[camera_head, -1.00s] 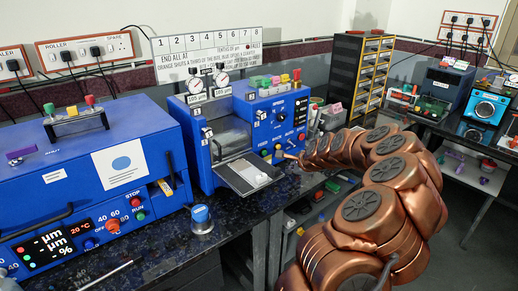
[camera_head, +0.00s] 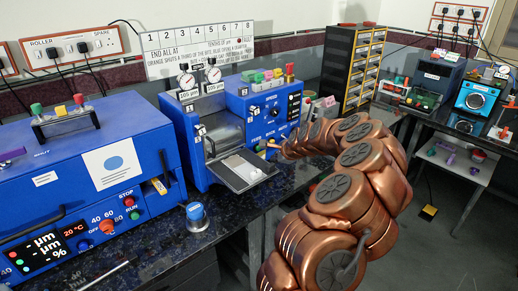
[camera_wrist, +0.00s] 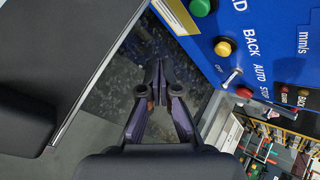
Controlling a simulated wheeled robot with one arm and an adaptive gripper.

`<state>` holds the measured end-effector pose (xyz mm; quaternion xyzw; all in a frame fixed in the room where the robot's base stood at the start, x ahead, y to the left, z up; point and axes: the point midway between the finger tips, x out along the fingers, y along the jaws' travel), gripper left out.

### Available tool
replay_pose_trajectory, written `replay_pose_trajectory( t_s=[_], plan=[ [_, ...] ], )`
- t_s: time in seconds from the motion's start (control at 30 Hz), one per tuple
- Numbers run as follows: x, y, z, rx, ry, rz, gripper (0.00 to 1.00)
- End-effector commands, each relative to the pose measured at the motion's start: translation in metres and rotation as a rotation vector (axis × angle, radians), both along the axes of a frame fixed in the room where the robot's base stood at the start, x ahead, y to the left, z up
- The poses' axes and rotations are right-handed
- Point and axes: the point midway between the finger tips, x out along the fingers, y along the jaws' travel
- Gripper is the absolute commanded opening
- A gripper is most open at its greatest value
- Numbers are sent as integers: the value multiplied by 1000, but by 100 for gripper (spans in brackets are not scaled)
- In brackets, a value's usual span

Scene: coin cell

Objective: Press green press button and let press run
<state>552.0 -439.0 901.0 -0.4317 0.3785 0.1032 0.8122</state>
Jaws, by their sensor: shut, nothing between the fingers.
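The blue roller machine (camera_head: 262,112) stands on the dark bench, with a control panel on its right side. In the wrist view its panel shows a green button (camera_wrist: 200,7) with a label ending in D, a yellow button (camera_wrist: 224,47) marked BACK, a toggle switch (camera_wrist: 232,78) and a red button (camera_wrist: 244,92) marked STOP. My gripper (camera_wrist: 156,66) is shut and empty. In the wrist view its tips lie left of and below the green button, apart from it. In the head view my arm reaches the panel's lower front, and the fingertips are too small to tell apart.
A metal plate (camera_head: 240,168) juts out from the machine's front; a dark flat surface (camera_wrist: 55,55) lies left of my fingers in the wrist view. A larger blue machine (camera_head: 70,185) with its own RUN and STOP buttons and a blue-topped jar (camera_head: 196,217) stand at left.

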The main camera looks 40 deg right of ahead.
Motion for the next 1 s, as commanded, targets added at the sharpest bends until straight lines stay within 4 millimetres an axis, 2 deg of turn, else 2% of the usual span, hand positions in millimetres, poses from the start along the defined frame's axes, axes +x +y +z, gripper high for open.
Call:
replay_pose_trajectory(
  t_s=[0.2, 0.5, 1.0],
  plan=[
    [24, 1, 0, -1, -1, 3, 0],
    [48, 0, 0, -1, -1, 0, 0],
    [55, -1, 1, -1, -2, 1, 0]
  ],
)
